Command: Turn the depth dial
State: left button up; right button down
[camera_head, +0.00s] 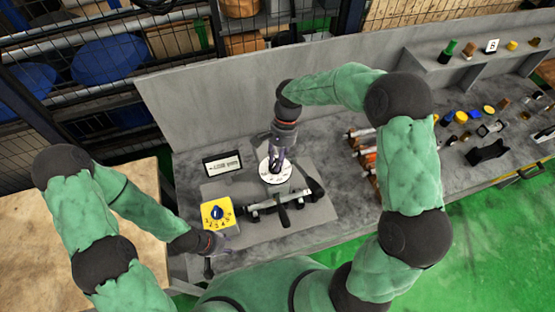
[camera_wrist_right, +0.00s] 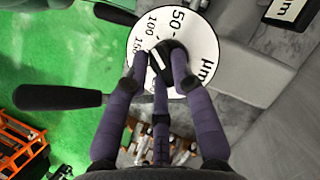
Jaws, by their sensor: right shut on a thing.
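The depth dial (camera_head: 276,171) is a white disc with printed numbers on the grey grinder base. In the right wrist view the dial (camera_wrist_right: 203,43) shows 50, 100, 150 and "µm", with a dark knob (camera_wrist_right: 166,60) at its centre. My right gripper (camera_head: 277,163) comes down over the dial; in its wrist view the fingers (camera_wrist_right: 160,75) are shut around the knob. A small display (camera_head: 222,164) stands left of the dial; its digits are too small to read surely. My left gripper (camera_head: 210,245) is low at the bench's front left, away from the dial; its fingers are unclear.
The grinder's shaft and black handles (camera_head: 284,215) lie just in front of the dial. Several tools and small parts lie on the bench's right side, below a grey shelf (camera_head: 470,66).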

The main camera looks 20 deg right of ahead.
dwell(0.3)
jog(key=c, duration=1)
grip_release()
jog(key=shift+c, duration=0.2)
jog(key=v, duration=1.2)
jog(key=shift+a, duration=0.15)
